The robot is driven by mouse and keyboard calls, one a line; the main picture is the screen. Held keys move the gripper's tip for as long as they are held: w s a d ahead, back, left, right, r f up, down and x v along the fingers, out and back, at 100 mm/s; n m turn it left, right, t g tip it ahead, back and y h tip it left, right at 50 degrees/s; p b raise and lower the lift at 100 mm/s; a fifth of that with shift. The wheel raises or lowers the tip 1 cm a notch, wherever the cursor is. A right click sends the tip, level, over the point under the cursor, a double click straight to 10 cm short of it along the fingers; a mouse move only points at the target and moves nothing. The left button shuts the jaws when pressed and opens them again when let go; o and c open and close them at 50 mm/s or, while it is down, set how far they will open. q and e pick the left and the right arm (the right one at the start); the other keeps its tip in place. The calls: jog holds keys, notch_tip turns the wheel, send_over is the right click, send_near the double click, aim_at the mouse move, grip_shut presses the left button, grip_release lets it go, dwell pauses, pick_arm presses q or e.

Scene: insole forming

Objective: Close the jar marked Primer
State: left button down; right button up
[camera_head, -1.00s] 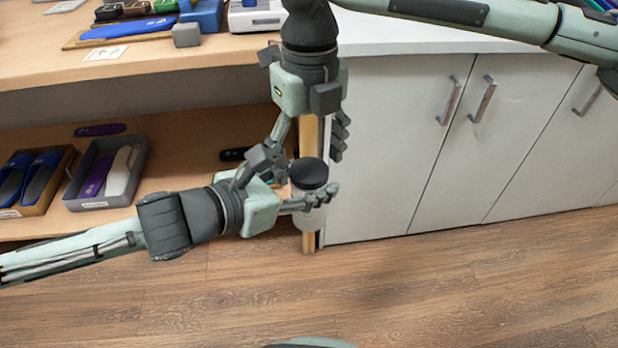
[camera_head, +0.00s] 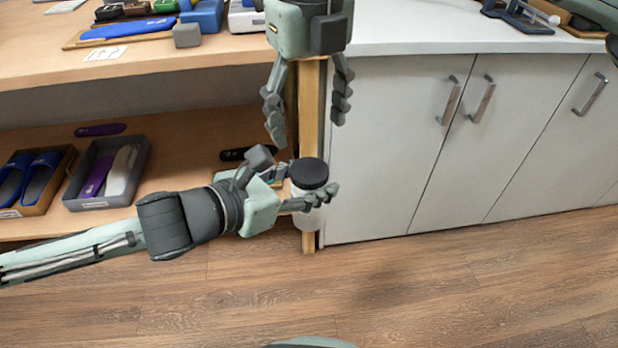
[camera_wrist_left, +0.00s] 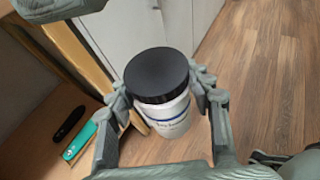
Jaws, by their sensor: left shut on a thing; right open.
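A white jar (camera_head: 306,215) with a black lid (camera_head: 309,173) is held in front of the shelf's corner post. My left gripper (camera_head: 312,198) is shut around the jar's body below the lid. The left wrist view shows the white jar (camera_wrist_left: 170,116) between the fingers, roughly upright, with the black lid (camera_wrist_left: 157,75) sitting on top. Print on its label is too small to read surely. My right gripper (camera_head: 307,112) is open and empty, pointing down above the jar, clear of the lid.
A wooden shelf (camera_head: 180,185) carries a grey tray (camera_head: 93,203) and a box with blue slippers (camera_head: 38,208). White cabinets (camera_head: 385,140) stand at the right under a counter. A tabletop (camera_head: 140,62) with several items is at the upper left. The floor in front is clear.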

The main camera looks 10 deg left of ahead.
aim_at(310, 169)
jog(key=shift+f, duration=0.1)
jog(key=shift+f, duration=3.95)
jog(key=shift+c, duration=0.5)
jog(key=c, duration=1)
jog(key=o, duration=1.2)
jog(key=shift+r, duration=2.3)
jog(key=o, duration=0.5)
